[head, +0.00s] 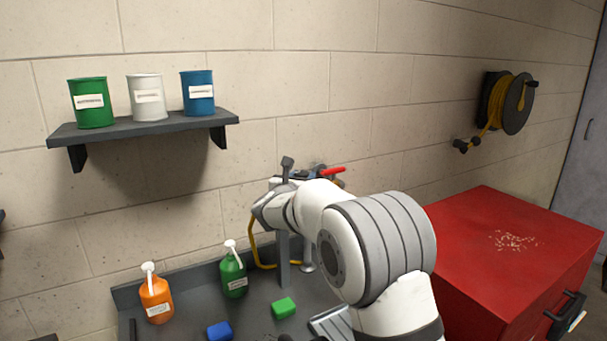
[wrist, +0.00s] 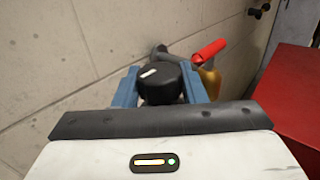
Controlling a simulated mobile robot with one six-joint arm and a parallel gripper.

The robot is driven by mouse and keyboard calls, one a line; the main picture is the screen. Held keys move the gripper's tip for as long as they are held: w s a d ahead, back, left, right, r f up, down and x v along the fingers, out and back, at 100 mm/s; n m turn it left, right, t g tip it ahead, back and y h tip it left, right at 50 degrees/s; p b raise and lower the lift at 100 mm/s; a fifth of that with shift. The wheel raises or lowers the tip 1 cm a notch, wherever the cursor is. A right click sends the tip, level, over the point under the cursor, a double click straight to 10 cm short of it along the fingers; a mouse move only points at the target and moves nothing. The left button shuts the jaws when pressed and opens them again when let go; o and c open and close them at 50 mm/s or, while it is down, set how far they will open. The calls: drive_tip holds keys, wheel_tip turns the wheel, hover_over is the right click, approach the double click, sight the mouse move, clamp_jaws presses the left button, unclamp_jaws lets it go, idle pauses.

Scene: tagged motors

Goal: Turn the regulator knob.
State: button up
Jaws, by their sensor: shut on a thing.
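The regulator knob (wrist: 160,82) is black and round with a white mark on its top, seen in the wrist view. My gripper (wrist: 162,90) has its two blue fingers on either side of the knob, shut on it. A red lever handle (wrist: 208,53) sits just beyond the knob to the right, above a yellow-brown part. In the head view the red lever (head: 332,170) shows behind my arm. My gripper and the knob are mostly hidden there by my wrist and arm.
A red cabinet (head: 480,235) stands at the right. Green (head: 233,275) and orange (head: 156,299) bottles, a green block (head: 284,307) and a blue block (head: 219,331) are on the grey bench. A shelf (head: 140,128) with three cans and a hose reel (head: 509,103) are on the wall.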

drive_tip(key=shift+h, duration=0.3)
drive_tip(key=o, duration=1)
drive_tip(key=shift+c, duration=0.2)
drive_tip(key=b+v, duration=0.2)
drive_tip(key=v, duration=0.5)
drive_tip(key=shift+s+a, duration=0.15)
drive_tip(key=shift+s, duration=0.2)
